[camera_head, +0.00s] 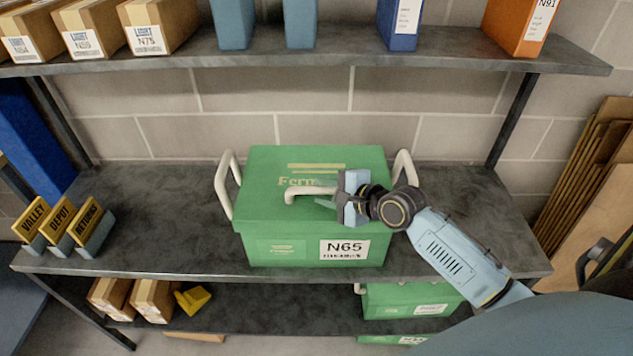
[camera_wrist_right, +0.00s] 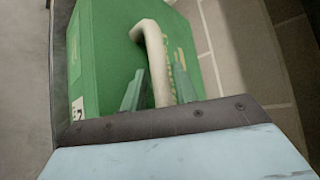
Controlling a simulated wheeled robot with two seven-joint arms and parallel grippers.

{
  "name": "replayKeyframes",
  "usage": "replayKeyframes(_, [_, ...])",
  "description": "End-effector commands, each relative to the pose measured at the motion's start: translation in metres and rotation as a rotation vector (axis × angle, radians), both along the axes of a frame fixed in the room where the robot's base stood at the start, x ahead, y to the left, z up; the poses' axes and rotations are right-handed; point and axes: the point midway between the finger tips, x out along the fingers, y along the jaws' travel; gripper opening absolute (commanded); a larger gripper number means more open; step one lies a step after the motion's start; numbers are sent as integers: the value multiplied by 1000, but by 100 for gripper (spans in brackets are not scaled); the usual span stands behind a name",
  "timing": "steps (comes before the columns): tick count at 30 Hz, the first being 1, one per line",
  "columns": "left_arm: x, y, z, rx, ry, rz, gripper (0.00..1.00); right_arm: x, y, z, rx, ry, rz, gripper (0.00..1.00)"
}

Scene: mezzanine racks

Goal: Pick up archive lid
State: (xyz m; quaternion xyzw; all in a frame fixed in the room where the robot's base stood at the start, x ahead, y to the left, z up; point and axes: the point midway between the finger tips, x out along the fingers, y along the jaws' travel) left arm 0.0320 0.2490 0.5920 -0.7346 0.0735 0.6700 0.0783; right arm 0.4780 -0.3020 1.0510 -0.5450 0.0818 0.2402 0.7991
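The green archive lid (camera_head: 330,160) sits on a green box (camera_head: 270,225) labelled N65 on the middle shelf. A pale handle (camera_head: 300,194) on the lid also shows in the right wrist view (camera_wrist_right: 154,48). My right gripper (camera_head: 328,197) is at the right part of this handle. In the wrist view its two fingers (camera_wrist_right: 158,85) stand on either side of the handle, with a narrow gap visible at the right finger, so it looks open. The lid rests level on the box. My left gripper is not in view.
White side handles (camera_head: 225,190) flank the box. Yellow-and-black signs (camera_head: 62,225) stand at the shelf's left. The upper shelf (camera_head: 330,58) holds cartons and binders. More green boxes (camera_head: 405,300) sit below. Brown boards (camera_head: 590,180) lean at the right.

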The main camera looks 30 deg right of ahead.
Motion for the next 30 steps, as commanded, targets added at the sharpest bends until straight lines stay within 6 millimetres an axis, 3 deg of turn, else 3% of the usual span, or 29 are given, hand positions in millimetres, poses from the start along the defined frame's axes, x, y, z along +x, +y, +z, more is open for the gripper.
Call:
replayKeyframes(1, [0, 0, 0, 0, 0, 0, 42, 0, 0, 0, 0, 0, 0, 27])
replayKeyframes(7, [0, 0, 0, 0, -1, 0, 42, 0, 0, 0, 0, 0, 0, 1])
replayKeyframes(20, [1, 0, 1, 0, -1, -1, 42, 0, 0, 7, 0, -3, 1, 0])
replayKeyframes(26, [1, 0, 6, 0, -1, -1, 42, 0, 0, 32, 0, -5, 1, 0])
replayKeyframes(30, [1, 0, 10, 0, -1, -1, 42, 0, 0, 61, -1, -9, 1, 0])
